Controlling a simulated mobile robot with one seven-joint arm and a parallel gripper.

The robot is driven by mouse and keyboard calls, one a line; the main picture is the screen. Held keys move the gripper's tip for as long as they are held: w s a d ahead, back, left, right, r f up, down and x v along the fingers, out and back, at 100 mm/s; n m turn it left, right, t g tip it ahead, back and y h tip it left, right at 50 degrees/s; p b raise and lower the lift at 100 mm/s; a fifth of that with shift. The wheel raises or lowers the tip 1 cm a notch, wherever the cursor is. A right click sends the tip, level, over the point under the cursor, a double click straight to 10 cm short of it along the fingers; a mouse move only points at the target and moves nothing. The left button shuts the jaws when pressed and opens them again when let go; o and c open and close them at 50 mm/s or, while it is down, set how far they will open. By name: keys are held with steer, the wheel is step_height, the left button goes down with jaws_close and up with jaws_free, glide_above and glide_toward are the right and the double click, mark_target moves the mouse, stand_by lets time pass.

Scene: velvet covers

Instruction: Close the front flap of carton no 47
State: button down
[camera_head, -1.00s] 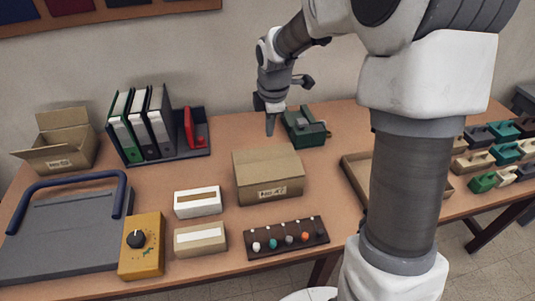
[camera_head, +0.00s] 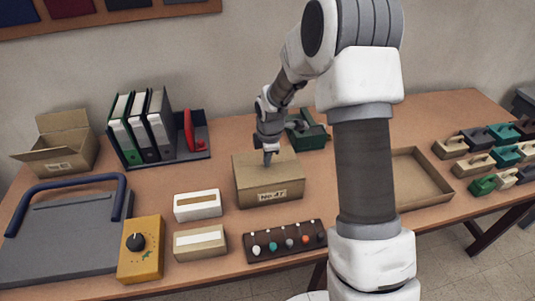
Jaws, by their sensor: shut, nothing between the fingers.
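Carton no 47 (camera_head: 270,187) stands mid-table, a brown cardboard box with a label (camera_head: 272,196) on its front. Its top looks covered by cardboard, and no flap visibly stands up. My gripper (camera_head: 267,161) is shut and empty, pointing down at the carton's top near its middle. I cannot tell whether the fingertips touch the cardboard. My gripper and wrist hide part of the top and its back edge.
Another carton (camera_head: 62,158) with raised flaps stands at the far left. White and tan small boxes (camera_head: 198,204) and a knob board (camera_head: 285,241) sit close to carton 47. A green object (camera_head: 312,137) is behind it. A shallow tray (camera_head: 425,182) lies to the right, partly behind my arm.

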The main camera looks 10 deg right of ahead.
steer(key=shift+f, duration=0.15)
steer(key=shift+w+f+b, duration=0.35)
steer(key=shift+b, duration=0.1)
steer(key=shift+r, duration=0.1)
